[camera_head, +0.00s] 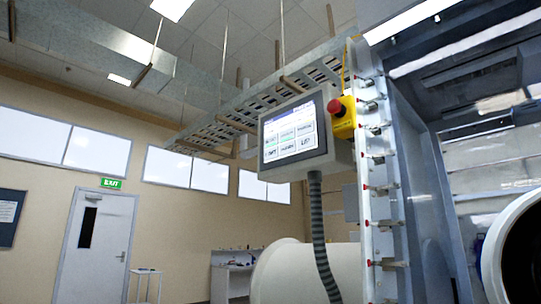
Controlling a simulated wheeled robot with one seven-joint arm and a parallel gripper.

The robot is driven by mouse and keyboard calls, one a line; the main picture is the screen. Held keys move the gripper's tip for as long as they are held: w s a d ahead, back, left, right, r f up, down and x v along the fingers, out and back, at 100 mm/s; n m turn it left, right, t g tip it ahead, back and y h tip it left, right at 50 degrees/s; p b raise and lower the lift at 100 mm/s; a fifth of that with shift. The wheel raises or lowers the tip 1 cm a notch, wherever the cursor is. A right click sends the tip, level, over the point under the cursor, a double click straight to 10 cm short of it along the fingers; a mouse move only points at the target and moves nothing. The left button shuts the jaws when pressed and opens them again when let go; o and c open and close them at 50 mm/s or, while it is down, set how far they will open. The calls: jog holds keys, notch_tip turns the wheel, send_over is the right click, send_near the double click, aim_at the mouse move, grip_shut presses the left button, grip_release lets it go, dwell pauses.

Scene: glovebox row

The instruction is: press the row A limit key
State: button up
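A grey control panel (322,96) with a lit touch screen (290,132) hangs at the centre right, beside the glovebox frame. The screen shows several keys in two rows. Their labels are too small to read surely; the lower right key (308,143) seems to carry a short word like "LIMIT". I cannot tell which row is A. My gripper is not in view.
A red emergency button (335,107) on a yellow box (344,122) sits right of the screen. A ribbed dark hose (318,230) hangs below the panel. The glovebox frame (374,200) with several valves stands at right. A white door (97,245) is far left.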

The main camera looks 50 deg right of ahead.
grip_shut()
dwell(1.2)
